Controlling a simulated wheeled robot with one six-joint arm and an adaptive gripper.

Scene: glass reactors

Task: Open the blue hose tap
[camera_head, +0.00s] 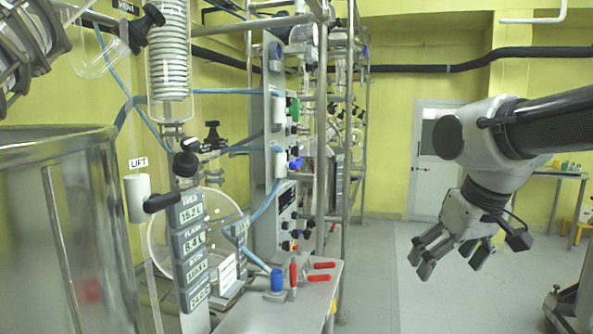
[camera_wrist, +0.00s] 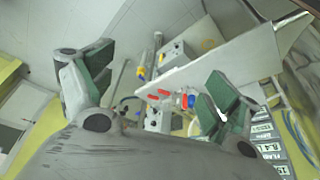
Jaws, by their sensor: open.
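A blue hose fitting (camera_head: 278,281) stands on the front bench corner, with a blue hose running down toward it. An upright red lever (camera_head: 293,274) stands right beside it, and two red levers (camera_head: 321,265) lie flat to its right. I cannot tell for certain which lever belongs to the blue hose. The blue fitting (camera_wrist: 184,101) and red levers (camera_wrist: 164,93) show small between my fingers in the wrist view. My gripper (camera_head: 452,264) is open and empty, pointing downward in free air right of the bench and apart from the taps.
The grey bench (camera_head: 262,318) carries the taps. A metal frame with a control panel (camera_head: 286,215) rises behind it. A large glass vessel (camera_head: 60,230) and label boxes (camera_head: 190,245) stand left. The floor (camera_head: 385,290) between bench and gripper is clear.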

